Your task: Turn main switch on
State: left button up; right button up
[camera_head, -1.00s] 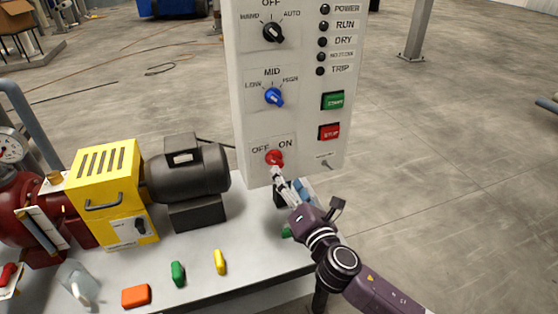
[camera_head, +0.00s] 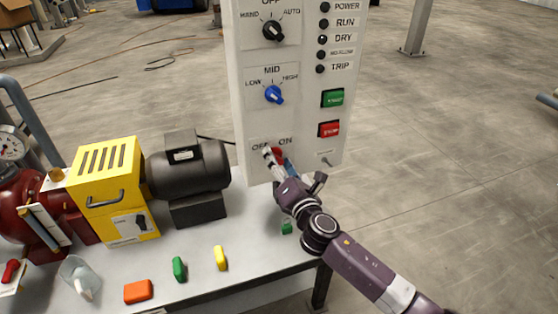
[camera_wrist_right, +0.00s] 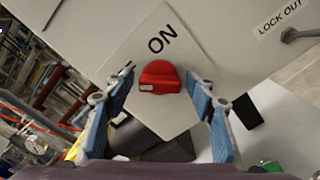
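The main switch is a red rotary knob (camera_head: 279,154) low on the white control panel (camera_head: 244,110), beside the printed words OFF and ON. A finger partly covers the knob and OFF in the head view. In the right wrist view the knob (camera_wrist_right: 160,77) shows whole below the word ON, with a white mark at its lower left. My right gripper (camera_head: 277,160) is in front of the switch. In the wrist view its blue-padded fingers (camera_wrist_right: 161,92) are spread on both sides of the knob, with visible gaps. My left gripper is not in view.
A black selector (camera_head: 273,31), a blue knob (camera_head: 274,95), a green button (camera_head: 332,98) and a red button (camera_head: 329,129) sit on the panel. A motor (camera_head: 188,170) and yellow box (camera_head: 111,190) stand left on the bench. Small coloured pieces lie in front.

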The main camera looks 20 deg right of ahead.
jog(key=c, duration=0.9)
jog(key=shift+m, duration=0.4)
jog(key=m+b, duration=0.1)
jog(key=m, duration=0.2)
jog(key=shift+d+f+m, duration=0.1)
jog(key=shift+f+m, duration=0.05)
jog(key=shift+m, duration=0.15)
jog(key=m, duration=0.4)
jog(key=shift+f+m, duration=0.1)
jog(key=shift+m, duration=0.2)
jog(key=m, duration=0.5)
jog(key=shift+f+m+p, duration=0.2)
jog(key=shift+m+p, duration=0.2)
jog(key=shift+m, duration=1.6)
jog(key=o, duration=1.2)
jog(key=shift+c, duration=0.2)
